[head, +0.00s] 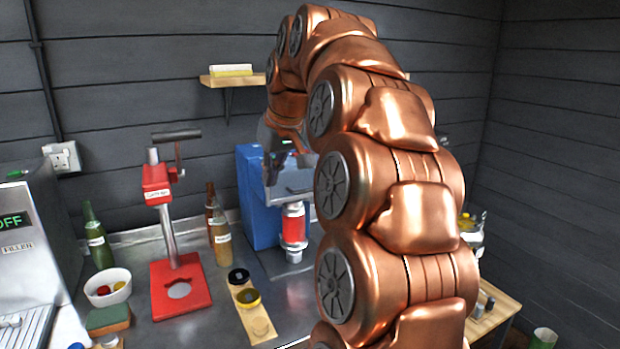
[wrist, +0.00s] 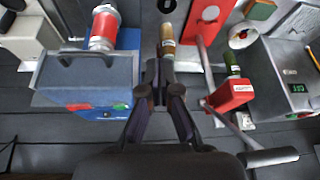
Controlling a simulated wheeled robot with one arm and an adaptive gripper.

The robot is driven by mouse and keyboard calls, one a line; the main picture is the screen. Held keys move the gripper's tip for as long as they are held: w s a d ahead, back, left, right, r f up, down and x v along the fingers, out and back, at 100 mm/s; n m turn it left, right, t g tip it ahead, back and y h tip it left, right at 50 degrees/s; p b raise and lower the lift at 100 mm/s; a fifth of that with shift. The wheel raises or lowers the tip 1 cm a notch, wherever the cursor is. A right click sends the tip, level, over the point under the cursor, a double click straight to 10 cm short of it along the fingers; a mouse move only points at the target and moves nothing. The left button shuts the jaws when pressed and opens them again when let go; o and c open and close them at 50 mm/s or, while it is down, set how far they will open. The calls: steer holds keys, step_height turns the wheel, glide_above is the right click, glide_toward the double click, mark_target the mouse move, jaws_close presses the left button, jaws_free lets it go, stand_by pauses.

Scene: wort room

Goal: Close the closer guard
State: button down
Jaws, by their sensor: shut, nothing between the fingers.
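The closer is a blue machine (head: 258,200) at the back of the steel counter; its blue body also shows in the wrist view (wrist: 100,113). Its guard, a grey see-through panel (head: 291,178), stands raised and sticks out above a red can (head: 294,228). In the wrist view the guard (wrist: 85,78) lies to the left of my fingers, with a dark handle bar (wrist: 88,51) along its edge. My gripper (wrist: 160,68) is shut and empty, apart from the guard, beside its right side. In the head view my arm hides most of the gripper.
Bottles (head: 220,238) stand left of the closer, and one shows just beyond my fingertips. A red lever press (head: 180,285) stands further left, by a bowl (head: 107,287) and the filler (head: 25,245). A wall shelf (head: 232,80) hangs above.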

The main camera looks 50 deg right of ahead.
steer(key=s+d+r+m+t+h, duration=0.1)
steer(key=d+r, duration=0.2)
steer(key=d, duration=0.3)
steer(key=s+d+r+m+h, duration=0.1)
steer(key=d+r, duration=0.3)
steer(key=d, duration=0.3)
steer(key=p+x, duration=0.1)
steer(key=x, duration=0.2)
steer(key=p+x, duration=0.1)
steer(key=x, duration=0.2)
steer(key=p+x, duration=0.1)
steer(key=x, duration=0.3)
steer(key=shift+w+a+f, duration=0.1)
steer(key=shift+w+a, duration=0.15)
steer(key=shift+a, duration=0.1)
steer(key=f, duration=0.2)
steer(key=f+p, duration=0.1)
steer(key=f, duration=0.1)
steer(key=shift+s+a, duration=0.1)
steer(key=shift+s, duration=0.25)
steer(key=shift+f, duration=0.15)
step_height(320, 180, down, 12)
steer(key=b, duration=0.8)
steer(key=shift+r, duration=0.2)
